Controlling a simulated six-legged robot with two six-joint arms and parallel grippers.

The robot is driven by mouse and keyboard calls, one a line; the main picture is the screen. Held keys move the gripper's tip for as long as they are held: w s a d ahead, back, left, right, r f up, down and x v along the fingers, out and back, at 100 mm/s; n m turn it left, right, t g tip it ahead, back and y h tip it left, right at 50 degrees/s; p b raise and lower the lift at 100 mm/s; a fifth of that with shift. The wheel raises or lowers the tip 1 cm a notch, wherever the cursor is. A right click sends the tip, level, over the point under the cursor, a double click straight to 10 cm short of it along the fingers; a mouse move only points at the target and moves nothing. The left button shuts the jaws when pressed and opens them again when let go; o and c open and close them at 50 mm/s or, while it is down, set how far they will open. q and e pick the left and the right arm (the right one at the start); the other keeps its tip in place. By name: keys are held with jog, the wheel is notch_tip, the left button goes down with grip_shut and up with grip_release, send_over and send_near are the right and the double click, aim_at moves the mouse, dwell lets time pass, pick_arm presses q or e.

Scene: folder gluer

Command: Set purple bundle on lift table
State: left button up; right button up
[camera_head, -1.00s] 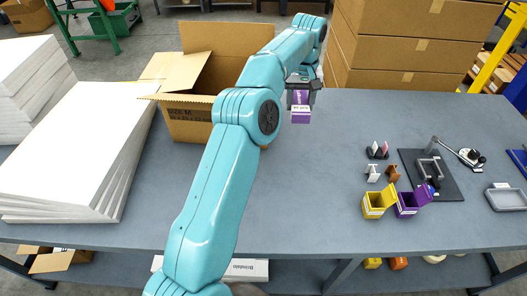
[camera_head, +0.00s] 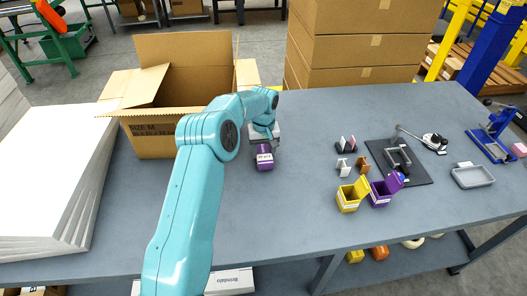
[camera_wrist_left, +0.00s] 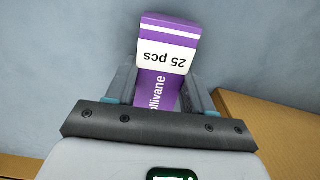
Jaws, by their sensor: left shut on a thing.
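The purple bundle (camera_head: 264,160) with a white label hangs from my left gripper (camera_head: 264,143) over the grey bench, right of the open carton. In the left wrist view the bundle (camera_wrist_left: 170,42) shows its purple and white end, marked "25 pcs", between the fingers of my left gripper (camera_wrist_left: 160,92). The gripper is shut on it. I cannot tell how high it is above the bench. I cannot pick out a lift table in these views. My right gripper is not in view.
The open carton (camera_head: 160,140) stands left of the bundle. White sheets (camera_head: 60,180) are stacked at far left. Small yellow (camera_head: 349,200) and purple (camera_head: 379,197) boxes, a clamp on a dark plate (camera_head: 412,176) and a grey tray (camera_head: 474,178) sit right. The bench (camera_head: 270,215) is clear in the middle.

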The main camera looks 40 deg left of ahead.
pick_arm(q)
jog(key=shift+f, duration=0.35)
jog(key=shift+f, duration=0.1)
jog(key=o, duration=1.1)
jog(key=shift+c, duration=0.2)
